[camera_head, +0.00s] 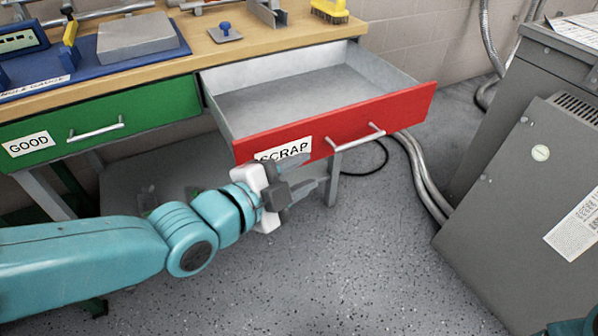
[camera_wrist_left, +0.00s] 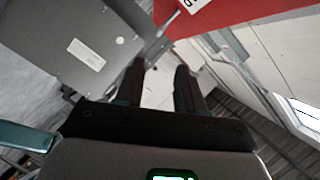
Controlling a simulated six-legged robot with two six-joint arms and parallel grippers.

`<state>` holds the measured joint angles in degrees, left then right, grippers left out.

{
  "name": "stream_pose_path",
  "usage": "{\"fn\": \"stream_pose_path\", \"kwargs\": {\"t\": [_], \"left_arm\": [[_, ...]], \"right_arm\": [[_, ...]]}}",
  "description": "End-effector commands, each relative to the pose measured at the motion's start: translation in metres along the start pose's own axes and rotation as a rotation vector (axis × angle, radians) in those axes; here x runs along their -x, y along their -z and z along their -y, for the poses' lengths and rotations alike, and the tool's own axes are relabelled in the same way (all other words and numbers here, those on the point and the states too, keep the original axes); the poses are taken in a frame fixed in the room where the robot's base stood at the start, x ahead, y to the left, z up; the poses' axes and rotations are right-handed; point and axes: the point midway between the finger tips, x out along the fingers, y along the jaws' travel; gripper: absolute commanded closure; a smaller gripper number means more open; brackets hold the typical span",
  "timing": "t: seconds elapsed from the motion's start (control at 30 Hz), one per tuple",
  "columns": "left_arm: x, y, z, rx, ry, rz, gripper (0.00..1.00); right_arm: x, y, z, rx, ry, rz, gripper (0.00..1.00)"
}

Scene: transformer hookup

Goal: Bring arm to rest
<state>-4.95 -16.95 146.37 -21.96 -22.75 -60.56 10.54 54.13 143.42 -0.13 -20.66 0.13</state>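My left arm (camera_head: 90,258) reaches in from the left in the head view. My left gripper (camera_head: 312,173) is in front of the red SCRAP drawer, overlapping the lower edge of its label. Its two fingers are apart with nothing between them; the left wrist view also shows the open left gripper (camera_wrist_left: 159,72). The fingers appear clear of the drawer handle (camera_head: 357,137). My right gripper is not in view; a teal piece shows at the bottom right corner of the head view.
The red drawer (camera_head: 385,110) is pulled out and looks empty. The green GOOD drawer (camera_head: 160,107) is shut. A wooden bench (camera_head: 305,37) stands above them. A grey cabinet (camera_head: 520,190) stands at right, with conduits (camera_head: 425,180) beside it. Speckled floor (camera_head: 350,270) lies open in front.

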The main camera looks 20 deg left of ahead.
Motion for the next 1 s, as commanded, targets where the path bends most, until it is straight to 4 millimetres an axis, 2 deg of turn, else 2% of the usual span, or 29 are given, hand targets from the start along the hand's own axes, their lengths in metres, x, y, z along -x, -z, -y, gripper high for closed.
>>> {"fn": "stream_pose_path", "kwargs": {"t": [0.23, 0.27, 0.37, 0.47, 0.5, 0.63, 0.7, 0.8, 1.0], "left_arm": [[-0.001, -0.003, 0.000, 0.003, -0.001, 0.008, 0.62], [-0.003, -0.006, -0.004, 0.006, -0.013, 0.015, 0.62], [-0.020, -0.025, -0.033, 0.031, -0.098, 0.056, 0.62], [-0.042, -0.054, -0.087, 0.083, -0.248, 0.121, 0.62], [-0.050, -0.068, -0.114, 0.116, -0.316, 0.154, 0.62], [-0.058, -0.108, -0.204, 0.296, -0.525, 0.285, 0.62], [-0.053, -0.124, -0.250, 0.425, -0.617, 0.371, 0.62], [-0.041, -0.140, -0.306, 0.608, -0.716, 0.501, 0.62], [-0.006, -0.155, -0.392, 0.952, -0.822, 0.782, 0.62]], "right_arm": [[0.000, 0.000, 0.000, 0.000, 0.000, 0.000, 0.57], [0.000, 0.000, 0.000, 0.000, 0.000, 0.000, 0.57], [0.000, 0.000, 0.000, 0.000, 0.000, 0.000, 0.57], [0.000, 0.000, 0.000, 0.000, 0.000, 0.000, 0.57], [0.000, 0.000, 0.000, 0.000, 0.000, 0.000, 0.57], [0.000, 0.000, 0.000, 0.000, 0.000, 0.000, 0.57], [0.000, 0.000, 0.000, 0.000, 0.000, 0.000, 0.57], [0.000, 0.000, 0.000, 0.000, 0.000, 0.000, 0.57], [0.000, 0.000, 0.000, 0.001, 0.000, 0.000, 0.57]]}}
